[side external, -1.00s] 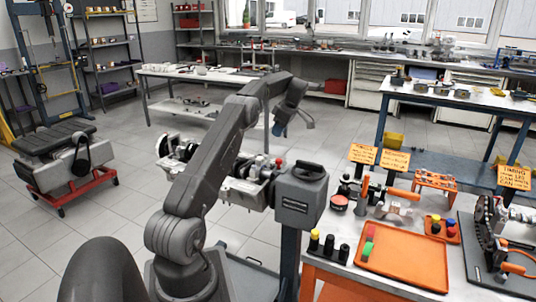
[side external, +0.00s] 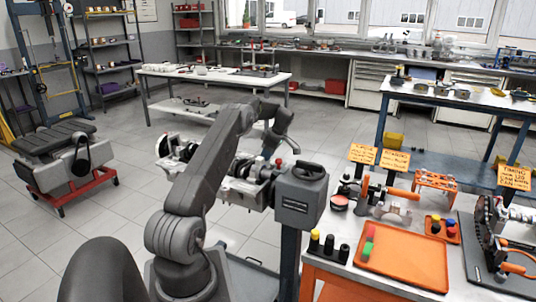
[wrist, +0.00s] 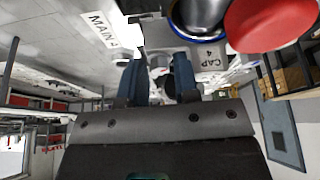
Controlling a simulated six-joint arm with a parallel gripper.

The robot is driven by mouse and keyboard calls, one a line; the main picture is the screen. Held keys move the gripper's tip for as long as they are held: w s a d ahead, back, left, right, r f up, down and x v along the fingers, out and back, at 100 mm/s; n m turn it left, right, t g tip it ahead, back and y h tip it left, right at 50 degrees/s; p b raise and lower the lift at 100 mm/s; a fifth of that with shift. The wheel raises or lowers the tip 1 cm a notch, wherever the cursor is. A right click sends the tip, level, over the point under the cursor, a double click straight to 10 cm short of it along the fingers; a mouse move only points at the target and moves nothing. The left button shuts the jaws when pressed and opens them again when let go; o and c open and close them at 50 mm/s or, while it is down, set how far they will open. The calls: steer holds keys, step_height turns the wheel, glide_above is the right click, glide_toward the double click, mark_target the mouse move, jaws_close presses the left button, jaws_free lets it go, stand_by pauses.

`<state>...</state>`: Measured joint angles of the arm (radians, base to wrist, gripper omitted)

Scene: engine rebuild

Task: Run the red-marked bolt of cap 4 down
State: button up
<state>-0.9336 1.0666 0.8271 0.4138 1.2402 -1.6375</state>
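The engine block (side external: 243,190) is on the stand left of the bench, with a red-topped piece (side external: 279,162) at its right end. In the wrist view a large red disc (wrist: 272,22), likely the red-marked bolt's top, is at the upper right. A white CAP 4 label (wrist: 211,58) lies left of and below it. A dark round part (wrist: 200,16) is beside the disc. My gripper (wrist: 160,66) has its two blue fingers apart, near the CAP 4 label and left of the red disc. Nothing is clearly held between them. In the side view the fingertips are hard to make out.
A MAIN label (wrist: 100,30) shows at the upper left of the wrist view. The bench at right carries an orange tray (side external: 400,262), black holders with coloured tops (side external: 329,245) and orange signs (side external: 396,160). The grey stand head (side external: 300,200) is close beside the block.

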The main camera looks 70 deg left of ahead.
jaws_close()
steer(key=shift+s+d+m+t+y, duration=0.1)
steer(key=shift+m+t+y, duration=0.25)
steer(key=shift+m, duration=0.85)
steer(key=shift+s+m+t+y, duration=0.1)
steer(key=shift+m+t+y, duration=0.25)
steer(key=shift+m, duration=0.85)
jaws_free()
